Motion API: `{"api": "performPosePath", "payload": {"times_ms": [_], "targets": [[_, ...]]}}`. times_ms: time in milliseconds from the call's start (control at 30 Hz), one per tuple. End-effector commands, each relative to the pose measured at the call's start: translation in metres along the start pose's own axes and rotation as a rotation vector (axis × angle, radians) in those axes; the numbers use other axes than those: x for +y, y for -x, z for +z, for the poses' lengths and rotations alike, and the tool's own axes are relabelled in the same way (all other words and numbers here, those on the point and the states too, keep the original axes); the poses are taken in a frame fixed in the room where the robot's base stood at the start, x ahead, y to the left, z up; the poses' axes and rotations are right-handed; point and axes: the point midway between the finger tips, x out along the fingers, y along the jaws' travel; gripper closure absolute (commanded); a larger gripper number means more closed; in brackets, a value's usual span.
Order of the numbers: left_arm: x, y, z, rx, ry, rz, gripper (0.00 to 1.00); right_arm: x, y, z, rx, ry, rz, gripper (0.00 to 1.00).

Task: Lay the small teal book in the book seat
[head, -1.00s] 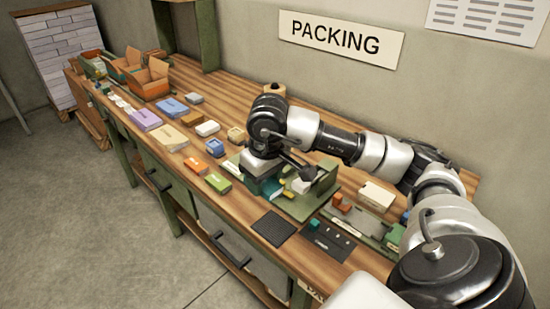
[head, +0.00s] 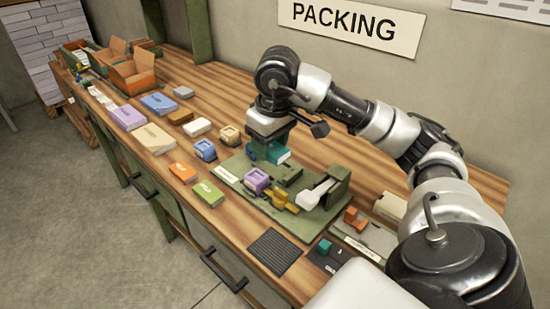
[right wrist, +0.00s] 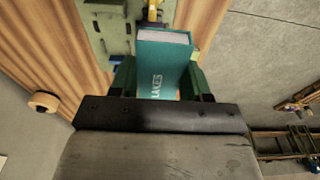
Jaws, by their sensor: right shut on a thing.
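The small teal book (head: 274,152) is in my right gripper (head: 266,146), over the back left part of the green fixture (head: 300,228) in the head view. In the right wrist view the book (right wrist: 164,65) stands out from between the green fingers (right wrist: 160,85), its pale page edge facing away from the gripper. The fixture (right wrist: 100,14) shows beyond it. The arm and book hide part of the fixture, and I cannot tell which part of it is the book seat or whether the book touches it. My left gripper is not in view.
A black mat (head: 273,252) lies in front.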

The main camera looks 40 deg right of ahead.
Motion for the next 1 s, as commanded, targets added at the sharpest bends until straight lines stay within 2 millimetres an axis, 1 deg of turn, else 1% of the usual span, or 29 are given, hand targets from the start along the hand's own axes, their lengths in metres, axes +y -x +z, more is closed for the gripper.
{"api": "performPosePath", "payload": {"times_ms": [33, 133, 267, 400, 467, 567, 800, 900, 1000], "targets": [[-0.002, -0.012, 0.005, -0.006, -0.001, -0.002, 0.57, 0.0, -0.012, 0.001, 0.0, 0.0, 0.0, 0.76], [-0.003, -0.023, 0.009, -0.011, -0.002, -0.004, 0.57, 0.0, -0.024, 0.003, 0.0, 0.0, 0.0, 0.76], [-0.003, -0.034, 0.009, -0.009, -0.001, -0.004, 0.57, 0.0, -0.034, 0.004, 0.0, -0.001, 0.0, 0.76], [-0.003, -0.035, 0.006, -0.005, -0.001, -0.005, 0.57, 0.005, -0.04, 0.001, -0.002, -0.004, 0.0, 0.76], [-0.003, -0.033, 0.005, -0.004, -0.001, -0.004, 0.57, 0.012, -0.045, -0.003, -0.003, -0.006, -0.001, 0.76], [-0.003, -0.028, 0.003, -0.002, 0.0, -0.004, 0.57, 0.029, -0.058, -0.014, -0.005, -0.008, -0.003, 0.76], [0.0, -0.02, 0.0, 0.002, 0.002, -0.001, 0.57, 0.073, -0.093, -0.042, -0.003, -0.007, -0.003, 0.76], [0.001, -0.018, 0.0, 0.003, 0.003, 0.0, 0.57, 0.085, -0.104, -0.05, -0.001, -0.004, -0.002, 0.76], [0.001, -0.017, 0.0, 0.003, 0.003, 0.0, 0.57, 0.092, -0.11, -0.054, 0.0, -0.003, -0.002, 0.76]]}}
